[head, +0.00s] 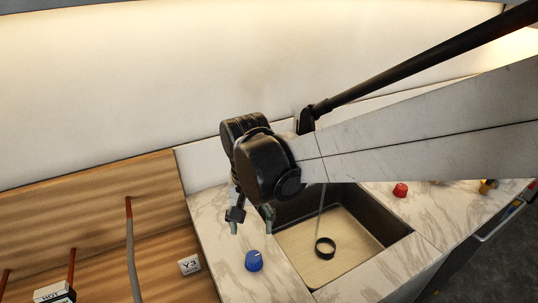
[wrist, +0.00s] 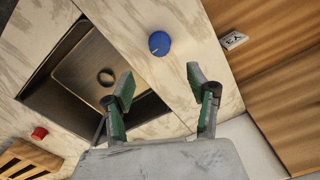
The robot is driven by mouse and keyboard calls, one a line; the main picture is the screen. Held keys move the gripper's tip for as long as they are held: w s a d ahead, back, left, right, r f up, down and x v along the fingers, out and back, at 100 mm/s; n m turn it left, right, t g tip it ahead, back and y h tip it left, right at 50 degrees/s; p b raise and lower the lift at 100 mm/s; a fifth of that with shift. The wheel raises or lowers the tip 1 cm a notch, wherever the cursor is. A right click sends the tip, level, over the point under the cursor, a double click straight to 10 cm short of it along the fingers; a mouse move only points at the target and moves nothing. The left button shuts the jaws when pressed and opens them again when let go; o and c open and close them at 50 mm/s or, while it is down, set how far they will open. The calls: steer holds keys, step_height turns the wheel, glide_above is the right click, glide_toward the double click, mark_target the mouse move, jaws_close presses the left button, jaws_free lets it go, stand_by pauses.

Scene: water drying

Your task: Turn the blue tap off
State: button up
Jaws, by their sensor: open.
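The blue tap (head: 254,261) is a round blue knob on the marble counter, just left of the sink in the head view. In the wrist view the blue tap (wrist: 159,43) lies beyond my fingertips, between their lines. My gripper (head: 251,226) is open and empty above the counter, apart from the knob. In the wrist view my gripper (wrist: 160,82) shows two spread fingers with green pads. A thin stream of water (head: 320,212) appears to fall into the sink (head: 358,247). The spout is hidden behind my arm.
A dark ring (head: 325,247) lies in the sink. A red knob (head: 400,190) sits on the counter right of the sink. A small white label block (head: 190,265) stands on the wooden surface at left, near upright rods (head: 131,240). The counter around the blue knob is clear.

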mark_target(254, 256)
step_height(254, 256, down, 14)
steer(key=shift+r, duration=0.15)
stand_by(0.5)
steer(key=c, duration=1.1)
steer(key=shift+c, duration=0.2)
